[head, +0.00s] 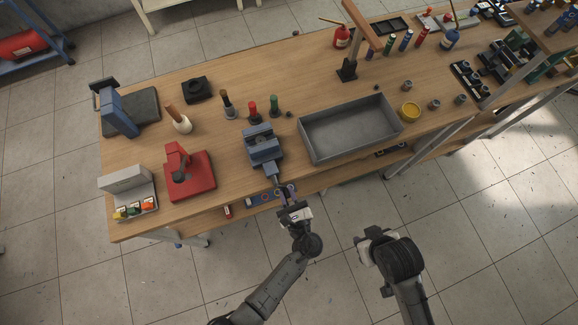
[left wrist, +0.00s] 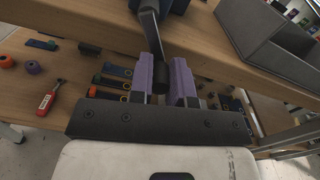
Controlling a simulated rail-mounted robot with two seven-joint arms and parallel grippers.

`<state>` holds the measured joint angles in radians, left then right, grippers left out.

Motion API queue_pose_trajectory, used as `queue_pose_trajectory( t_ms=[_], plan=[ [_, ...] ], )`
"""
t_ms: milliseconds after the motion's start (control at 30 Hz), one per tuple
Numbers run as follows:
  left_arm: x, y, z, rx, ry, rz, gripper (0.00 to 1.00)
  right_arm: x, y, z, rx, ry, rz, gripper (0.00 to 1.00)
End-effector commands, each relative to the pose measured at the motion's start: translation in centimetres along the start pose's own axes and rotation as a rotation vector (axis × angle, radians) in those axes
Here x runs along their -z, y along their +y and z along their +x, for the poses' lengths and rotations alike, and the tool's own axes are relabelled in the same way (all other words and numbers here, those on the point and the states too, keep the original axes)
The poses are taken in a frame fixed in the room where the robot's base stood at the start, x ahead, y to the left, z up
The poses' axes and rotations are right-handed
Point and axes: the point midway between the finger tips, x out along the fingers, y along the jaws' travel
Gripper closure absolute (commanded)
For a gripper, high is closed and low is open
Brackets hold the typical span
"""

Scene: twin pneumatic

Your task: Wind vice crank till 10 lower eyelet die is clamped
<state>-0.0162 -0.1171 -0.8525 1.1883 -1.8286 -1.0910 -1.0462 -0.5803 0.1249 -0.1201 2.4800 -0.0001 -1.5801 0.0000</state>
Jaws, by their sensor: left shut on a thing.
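The blue vice (head: 264,147) is mounted at the front edge of the wooden bench, and its crank sticks out over the edge toward me. My left gripper (head: 288,196) is at the crank's outer end. In the left wrist view, the purple fingers of my left gripper (left wrist: 166,82) stand on both sides of the dark crank handle (left wrist: 157,78) and are shut on it. The crank arm (left wrist: 149,22) runs up toward the vice. I cannot make out a die in the vice jaws. My right gripper (head: 374,238) is off the bench to the right, and its fingers are not clear.
A grey metal tray (head: 350,128) stands right of the vice. A red press (head: 188,172) and a grey box (head: 127,183) stand to the left. Several handled tools stand behind the vice. A lower shelf (left wrist: 60,62) holds small parts and a red-handled tool (left wrist: 48,97).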

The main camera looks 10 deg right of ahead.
Motion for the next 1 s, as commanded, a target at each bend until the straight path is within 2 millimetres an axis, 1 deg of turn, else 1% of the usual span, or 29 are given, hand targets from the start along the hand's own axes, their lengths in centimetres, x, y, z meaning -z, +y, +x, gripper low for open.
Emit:
queue_pose_trajectory(
  t_ms=[200, 633, 667, 900, 1000],
  plan=[
    [0.15, 0.21, -0.01, -0.001, 0.002, 0.038, 1.0, 0.11, -0.15, -0.23, 0.004, 0.001, 0.005, 0.57],
    [0.21, 0.25, -0.01, 0.0, 0.003, 0.044, 1.0, 0.14, -0.24, -0.23, 0.006, 0.001, 0.008, 0.57],
    [0.21, 0.25, -0.01, 0.0, 0.003, 0.043, 0.8, 0.14, -0.24, -0.23, 0.006, 0.001, 0.008, 0.57],
    [0.14, 0.21, -0.01, 0.0, 0.002, 0.043, 0.57, 0.11, -0.12, -0.23, 0.004, 0.001, 0.005, 0.57],
    [0.12, 0.2, -0.01, 0.0, 0.001, 0.042, 0.57, 0.1, -0.03, -0.24, 0.001, 0.0, 0.001, 0.57]
  ],
)
